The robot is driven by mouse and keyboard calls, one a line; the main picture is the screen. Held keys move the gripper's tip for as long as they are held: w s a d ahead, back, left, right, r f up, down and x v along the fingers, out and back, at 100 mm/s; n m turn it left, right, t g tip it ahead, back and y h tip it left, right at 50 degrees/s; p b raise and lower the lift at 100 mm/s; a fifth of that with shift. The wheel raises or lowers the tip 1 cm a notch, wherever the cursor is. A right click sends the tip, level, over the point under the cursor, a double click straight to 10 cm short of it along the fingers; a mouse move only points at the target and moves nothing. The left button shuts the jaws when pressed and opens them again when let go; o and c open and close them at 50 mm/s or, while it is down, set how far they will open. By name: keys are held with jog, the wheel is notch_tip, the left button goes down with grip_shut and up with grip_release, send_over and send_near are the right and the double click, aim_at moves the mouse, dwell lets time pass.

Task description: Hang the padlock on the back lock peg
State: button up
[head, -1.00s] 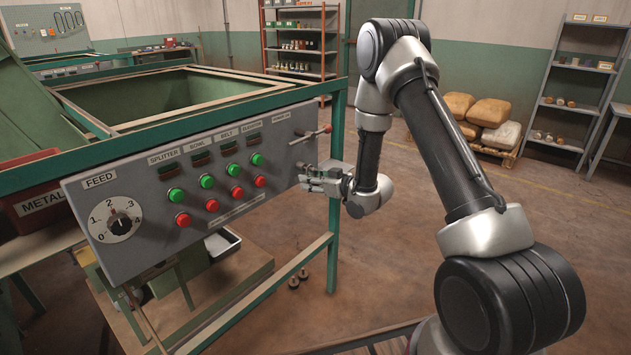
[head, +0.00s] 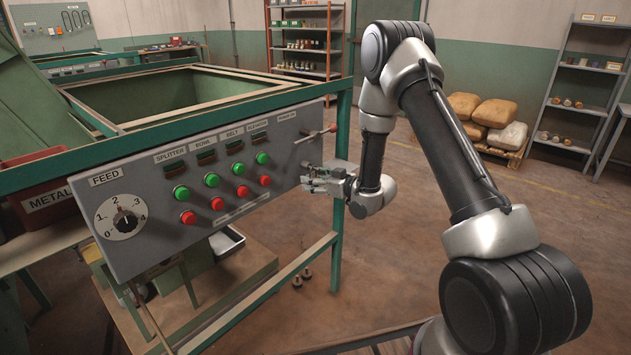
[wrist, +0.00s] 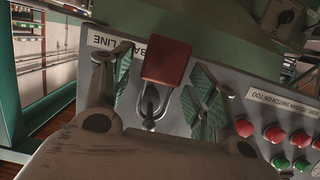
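A padlock with a red body (wrist: 166,60) and a grey metal shackle shows in the wrist view, against the grey panel. Its shackle points to the bottom of that picture. My gripper (wrist: 160,78) has its two green-padded fingers spread, one each side of the padlock. A gap shows on the left side; contact on the right cannot be told. In the head view my gripper (head: 312,178) is at the panel's lower right corner, and the padlock cannot be made out there. I cannot tell which part is the back lock peg, or what the shackle hangs on.
The grey control panel (head: 150,250) carries a feed dial (head: 125,220) and rows of green and red buttons.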

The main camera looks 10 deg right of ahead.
jog(key=v, duration=1.1)
jog(key=s+d+f+m+g+h, duration=0.2)
jog(key=s+d+f+g+h, duration=0.4)
jog(key=f, duration=0.6)
jog(key=s+d+r+m+g+h, duration=0.1)
jog(key=s+d+r+g+h, duration=0.15)
jog(key=s+d, duration=0.45)
jog(key=s+d+r+m+g+h, duration=0.2)
jog(key=s+r+m+g, duration=0.2)
jog(key=s+r, duration=1)
jog(key=s+a+r+t, duration=0.2)
jog(key=s+a+r, duration=0.1)
jog(key=r, duration=0.6)
jog(key=s+a+r+t+y, duration=0.1)
jog(key=s+a+r+t, duration=0.1)
jog(key=s+r, duration=0.4)
notch_tip(320, 180, up, 4)
jog(key=shift+a+f, duration=0.15)
jog(key=shift+a, duration=0.2)
jog(key=shift+s, duration=0.1)
